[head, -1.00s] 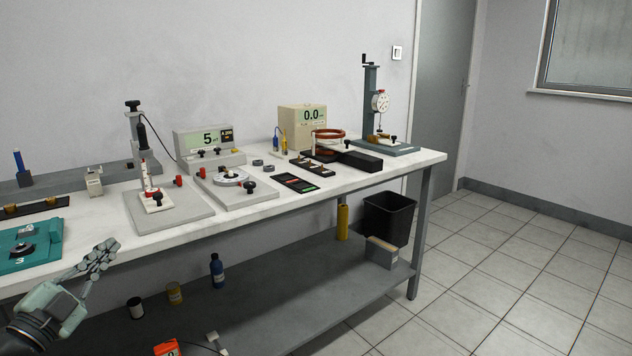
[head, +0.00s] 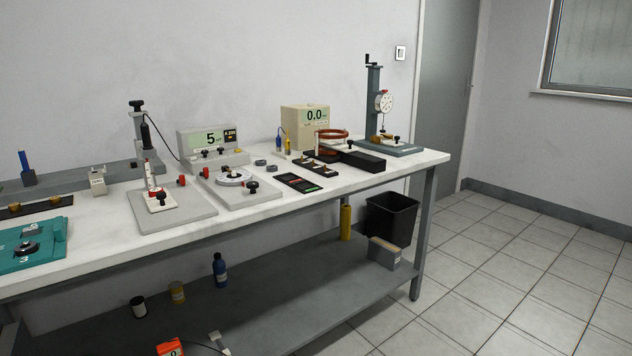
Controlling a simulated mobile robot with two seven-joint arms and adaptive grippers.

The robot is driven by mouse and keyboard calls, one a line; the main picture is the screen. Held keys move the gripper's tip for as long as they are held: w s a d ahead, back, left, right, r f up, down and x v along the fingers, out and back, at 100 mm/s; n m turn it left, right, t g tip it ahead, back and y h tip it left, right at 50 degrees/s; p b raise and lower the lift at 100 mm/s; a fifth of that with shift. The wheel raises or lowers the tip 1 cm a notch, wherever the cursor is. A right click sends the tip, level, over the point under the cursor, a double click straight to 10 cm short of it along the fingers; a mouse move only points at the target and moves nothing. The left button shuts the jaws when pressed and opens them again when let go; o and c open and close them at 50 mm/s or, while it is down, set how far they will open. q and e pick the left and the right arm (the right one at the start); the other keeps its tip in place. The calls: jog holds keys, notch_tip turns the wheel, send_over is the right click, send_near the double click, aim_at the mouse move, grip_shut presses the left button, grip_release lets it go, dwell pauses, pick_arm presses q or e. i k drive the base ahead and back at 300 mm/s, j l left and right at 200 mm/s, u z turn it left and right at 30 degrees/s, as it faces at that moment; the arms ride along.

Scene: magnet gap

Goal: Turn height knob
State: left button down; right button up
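Several black knobs show on the bench, and I cannot tell which one is the height knob. One black knob (head: 136,103) tops the grey upright stand (head: 138,125) at the back left. Another black knob (head: 160,197) is at the front of the small white stage with a red-and-white post. A black knob (head: 252,187) is on the grey plate with the round dial (head: 233,176). A taller column (head: 373,100) with a crank handle (head: 370,59) and a dial gauge (head: 384,102) stands at the far right. Neither of my grippers is in view.
A teal fixture (head: 36,246) lies at the left front. A black bin (head: 390,216) stands beyond the lower shelf (head: 300,284). The floor to the right is clear.

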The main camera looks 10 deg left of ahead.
aim_at(136, 104)
jog(key=j+u, duration=0.2)
jog(key=u, duration=0.2)
jog(key=i+j+u, duration=0.15)
jog(key=u, duration=0.2)
jog(key=i+j+u, duration=0.1)
jog(key=u, duration=0.3)
